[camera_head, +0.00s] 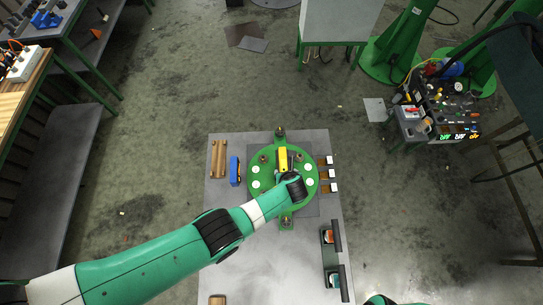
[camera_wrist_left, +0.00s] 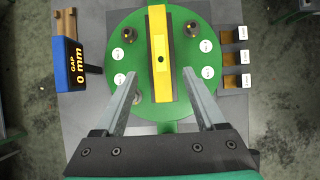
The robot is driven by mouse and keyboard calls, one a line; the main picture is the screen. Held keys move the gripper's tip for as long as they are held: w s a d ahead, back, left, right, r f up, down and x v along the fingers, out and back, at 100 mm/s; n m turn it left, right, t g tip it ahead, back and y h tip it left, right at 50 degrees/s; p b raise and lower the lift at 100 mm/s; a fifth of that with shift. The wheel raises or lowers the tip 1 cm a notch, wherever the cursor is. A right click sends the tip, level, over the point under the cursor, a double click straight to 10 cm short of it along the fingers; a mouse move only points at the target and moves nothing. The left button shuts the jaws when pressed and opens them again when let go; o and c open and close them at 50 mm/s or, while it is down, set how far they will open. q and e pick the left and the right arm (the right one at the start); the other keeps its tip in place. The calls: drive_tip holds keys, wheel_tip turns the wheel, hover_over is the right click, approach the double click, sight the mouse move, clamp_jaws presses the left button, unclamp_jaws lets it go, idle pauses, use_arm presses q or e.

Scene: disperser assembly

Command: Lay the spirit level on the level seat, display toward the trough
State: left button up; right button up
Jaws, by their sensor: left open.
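A yellow bar with a dark round spot in its middle (camera_wrist_left: 160,58), which looks like the spirit level, lies on the green disc (camera_wrist_left: 125,102) in the left wrist view. It also shows in the head view (camera_head: 282,156), partly hidden by my arm. I cannot make out a display on it, and the level seat is hidden or not distinct. My left gripper (camera_wrist_left: 160,78) is open, its fingers on either side of the bar's near end with clear gaps, not touching it. My right gripper is out of view.
A blue gauge reading "GAP 0 mm" (camera_wrist_left: 69,62) stands left of the disc, near brown bars (camera_head: 218,158). White-tagged brown blocks (camera_head: 326,174) line its right side. Posts (camera_wrist_left: 131,34) rise from the disc. Black holders (camera_head: 332,259) stand at the grey table's right front; its front middle is clear.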

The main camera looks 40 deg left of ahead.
use_arm(q)
drive_tip(key=shift+w+d, duration=0.1)
idle(0.3)
drive_tip(key=w+d+r+n+t+h, duration=0.1)
drive_tip(key=w+r+n+t, duration=0.45)
drive_tip(key=r, duration=0.85)
drive_tip(key=w+d+r+n+t+h, duration=0.15)
drive_tip(key=w+r+n, duration=0.45)
drive_tip(key=w+r, duration=0.65)
drive_tip(key=s+a+r+n+t, duration=0.1)
drive_tip(key=s+r+n+t, duration=0.15)
drive_tip(key=r, duration=0.85)
drive_tip(key=s+a+r+n+t, duration=0.1)
drive_tip(key=a+r+n+t, duration=0.2)
drive_tip(key=r, duration=0.8)
drive_tip(key=s+a+r+n+t+h, duration=0.1)
drive_tip(key=s+r+n+t, duration=0.4)
drive_tip(key=s+r, duration=0.6)
drive_tip(key=s+a+r+n+t+h, duration=0.1)
drive_tip(key=s+r+n+t, duration=0.4)
drive_tip(key=s+r, duration=0.7)
wheel_tip(320, 180, up, 4)
drive_tip(key=shift+a+r+n+h, duration=0.2)
drive_tip(key=shift+a+n+h, duration=0.15)
drive_tip(key=shift+h, duration=0.2)
